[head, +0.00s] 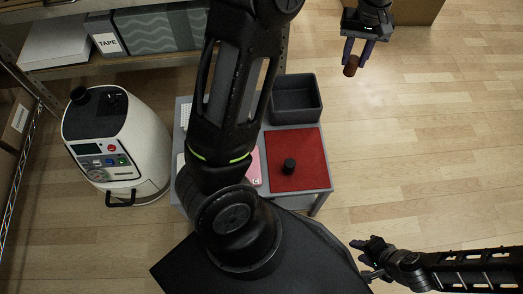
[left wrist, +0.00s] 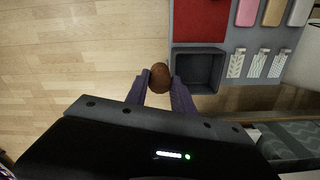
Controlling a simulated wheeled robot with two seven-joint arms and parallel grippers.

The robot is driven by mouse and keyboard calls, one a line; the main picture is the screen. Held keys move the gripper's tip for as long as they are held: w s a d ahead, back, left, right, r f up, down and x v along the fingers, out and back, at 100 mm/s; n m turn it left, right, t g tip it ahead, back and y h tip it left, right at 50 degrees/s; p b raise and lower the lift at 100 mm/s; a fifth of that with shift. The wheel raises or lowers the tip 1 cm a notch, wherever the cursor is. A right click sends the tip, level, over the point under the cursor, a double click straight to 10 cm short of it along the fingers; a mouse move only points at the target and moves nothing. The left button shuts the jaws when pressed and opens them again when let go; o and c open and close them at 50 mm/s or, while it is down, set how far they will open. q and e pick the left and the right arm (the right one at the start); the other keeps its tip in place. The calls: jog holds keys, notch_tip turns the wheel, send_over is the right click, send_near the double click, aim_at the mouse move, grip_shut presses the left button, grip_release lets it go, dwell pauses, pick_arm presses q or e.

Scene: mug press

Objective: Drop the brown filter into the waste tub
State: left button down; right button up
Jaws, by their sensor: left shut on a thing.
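The brown filter (head: 351,66) is a small brown cylinder held between the fingertips of my left gripper (head: 356,56), up at the top right in the head view. In the left wrist view the filter (left wrist: 159,77) sits between the two purple fingers. The waste tub looks to be the dark grey open box (head: 296,98) at the table's back right corner; it also shows in the left wrist view (left wrist: 198,70), just right of the filter. The filter is beside the tub, over the floor side. My right gripper (head: 366,259) is low at the right, apart from everything; its finger gap is unclear.
The grey table carries a red mat (head: 312,150) with a black knob-like cylinder (head: 289,166). My left arm hides much of the table. A white machine (head: 115,145) stands left. Shelves are behind; a cardboard box (head: 412,10) is at top right. Floor right of the table is clear.

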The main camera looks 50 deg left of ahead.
pick_arm(q)
jog(key=s+a+f+n, duration=0.3)
jog(key=a+f+n, duration=0.2)
jog(key=a+n, duration=0.2)
jog(key=s+a+f+n, duration=0.3)
jog(key=a+f+n, duration=0.3)
jog(key=n, duration=0.5)
jog(key=shift+a+f+n, duration=0.25)
jog(key=shift+a+n, duration=0.05)
jog(key=shift+a, duration=0.65)
jog(key=shift+f, duration=0.1)
notch_tip(320, 180, down, 6)
jog(key=b, duration=0.4)
jog(key=shift+w+b, duration=0.1)
jog(key=shift+b, duration=0.2)
jog(key=c, duration=1)
grip_release()
